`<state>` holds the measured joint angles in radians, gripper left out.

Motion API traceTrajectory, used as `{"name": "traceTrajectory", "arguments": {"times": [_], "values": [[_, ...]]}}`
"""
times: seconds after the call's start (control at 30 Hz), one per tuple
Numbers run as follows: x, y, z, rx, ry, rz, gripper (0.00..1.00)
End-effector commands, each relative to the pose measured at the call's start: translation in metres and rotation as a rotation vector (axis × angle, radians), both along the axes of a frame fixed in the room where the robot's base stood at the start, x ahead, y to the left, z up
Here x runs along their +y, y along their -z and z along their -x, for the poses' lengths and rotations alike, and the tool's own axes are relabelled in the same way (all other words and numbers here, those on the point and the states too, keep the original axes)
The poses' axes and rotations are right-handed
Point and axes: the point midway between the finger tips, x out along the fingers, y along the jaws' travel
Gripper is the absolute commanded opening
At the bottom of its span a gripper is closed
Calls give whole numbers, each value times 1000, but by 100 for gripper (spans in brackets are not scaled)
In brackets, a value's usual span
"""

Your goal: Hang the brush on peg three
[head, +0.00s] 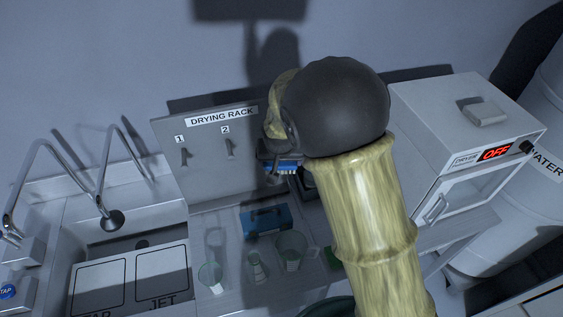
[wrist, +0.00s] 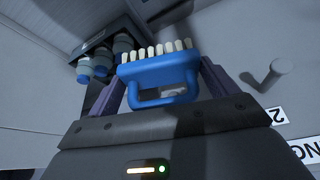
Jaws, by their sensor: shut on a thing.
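My gripper (head: 277,160) is shut on the blue brush (wrist: 160,73), shown in the wrist view with its pale bristles toward the top and its handle loop between my fingers. In the head view the brush (head: 287,167) is partly covered by my arm, in front of the drying rack (head: 215,160). Peg one (head: 185,157) and peg two (head: 230,150) show bare at its left. A bare peg (wrist: 274,75) beside the label 2 shows at right in the wrist view. Peg three is not seen; my arm covers the rack's right part in the head view.
A blue object with a handle (head: 267,222) lies on the counter below the rack, near several clear beakers. A sink with taps (head: 110,220) is left. A white oven marked OFF (head: 465,130) is right. Blue-capped items (wrist: 97,66) show in the wrist view.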

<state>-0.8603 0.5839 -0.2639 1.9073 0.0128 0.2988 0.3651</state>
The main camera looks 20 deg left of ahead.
Motion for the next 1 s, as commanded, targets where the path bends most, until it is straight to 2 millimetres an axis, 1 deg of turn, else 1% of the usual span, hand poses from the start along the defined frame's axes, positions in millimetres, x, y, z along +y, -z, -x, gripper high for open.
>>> {"name": "traceTrajectory", "arguments": {"times": [1.0], "values": [[25, 3, -42, 0, 0, 1, 59]]}}
